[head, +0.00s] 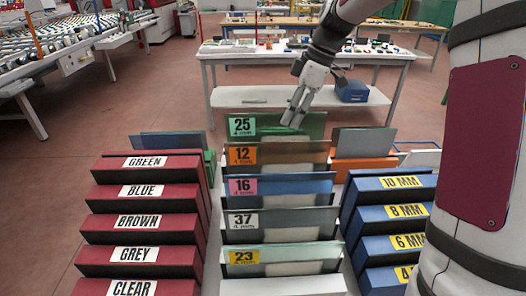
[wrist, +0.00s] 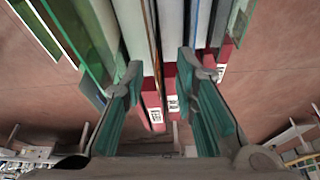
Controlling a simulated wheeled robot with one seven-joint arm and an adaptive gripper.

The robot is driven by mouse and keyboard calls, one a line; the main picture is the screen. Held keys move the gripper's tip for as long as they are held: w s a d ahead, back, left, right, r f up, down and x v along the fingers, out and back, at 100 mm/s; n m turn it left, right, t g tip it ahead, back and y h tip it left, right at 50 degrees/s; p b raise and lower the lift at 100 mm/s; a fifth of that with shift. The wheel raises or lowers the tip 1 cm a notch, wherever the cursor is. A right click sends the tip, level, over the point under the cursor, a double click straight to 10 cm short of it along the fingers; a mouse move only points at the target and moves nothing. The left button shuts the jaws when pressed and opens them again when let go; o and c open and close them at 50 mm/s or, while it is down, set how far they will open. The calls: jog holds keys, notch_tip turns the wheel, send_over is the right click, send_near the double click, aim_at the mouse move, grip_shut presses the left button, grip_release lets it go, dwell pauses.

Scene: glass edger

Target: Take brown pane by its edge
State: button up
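The brown pane (head: 290,152) stands upright in the middle rack, with an orange label reading 12. It is behind the blue pane (head: 290,185) and in front of the green pane (head: 290,125). My gripper (head: 293,120) is above the rack, pointing down near the top edges of the green and brown panes. In the wrist view my gripper (wrist: 160,70) has its two teal-padded fingers apart, with upright pane edges running between and beside them. A thin brownish edge (wrist: 156,40) shows between the fingers. I cannot tell contact; nothing looks gripped.
A dark red stepped label stand (head: 150,205) is on the left and a blue one (head: 400,228) on the right. Grey (head: 300,220) and clear (head: 300,253) panes stand nearer in the rack. A workbench (head: 310,52) stands behind.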

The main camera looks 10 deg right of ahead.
jog(key=w+f+n, duration=0.1)
jog(key=w, duration=0.1)
jog(key=p, duration=0.1)
send_over(273, 155)
jog(key=d, duration=0.2)
notch_tip(273, 155, down, 8)
jog(key=shift+y, duration=0.4)
jog(key=shift+s+p+x, duration=0.1)
jog(key=shift+p+x, duration=0.35)
jog(key=shift+x, duration=0.95)
jog(key=shift+s+p+x, duration=0.15)
jog(key=shift+p+x, duration=0.25)
jog(key=shift+x, duration=1.05)
jog(key=shift+w+d+f, duration=0.1)
jog(key=shift+d, duration=0.05)
grip_shut()
